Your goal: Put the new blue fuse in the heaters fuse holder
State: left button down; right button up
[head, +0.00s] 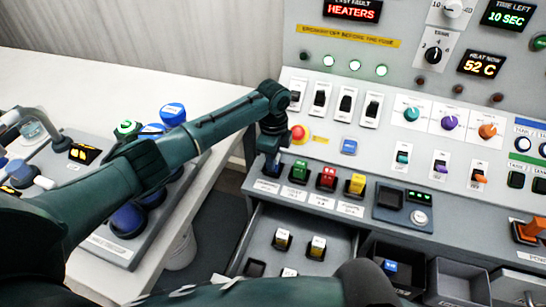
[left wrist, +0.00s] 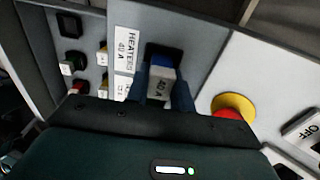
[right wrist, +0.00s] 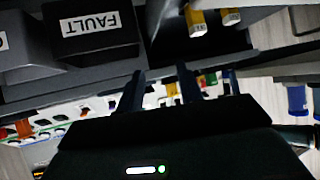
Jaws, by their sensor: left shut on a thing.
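My left gripper (head: 271,152) is at the leftmost fuse holder in the row on the sloped panel. In the left wrist view its fingers are shut on a blue fuse (left wrist: 161,82) marked 40 A. The fuse lines up with the dark heaters fuse holder (left wrist: 163,51), beside the label HEATERS 40 A (left wrist: 124,50). I cannot tell how deep it sits. Another blue fuse (head: 391,266) lies in a dark bin at the lower right. My right gripper (right wrist: 160,85) is open and empty below the bins and drawer in the right wrist view.
Green (head: 300,170), red (head: 327,177) and yellow (head: 355,185) fuses stand right of the heaters holder. A red and yellow stop button (head: 299,134) is close above my left gripper. An open drawer (head: 268,222) holds fuses below. The FAULT bin (right wrist: 90,25) shows in the right wrist view.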

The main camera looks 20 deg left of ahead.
pick_arm(q)
jog(key=shift+f, duration=0.15)
jog(key=shift+f, duration=0.1)
jog(key=c, duration=1.2)
grip_release()
jog(key=shift+f, duration=0.1)
notch_tip(320, 180, up, 12)
jog(key=shift+r, duration=0.2)
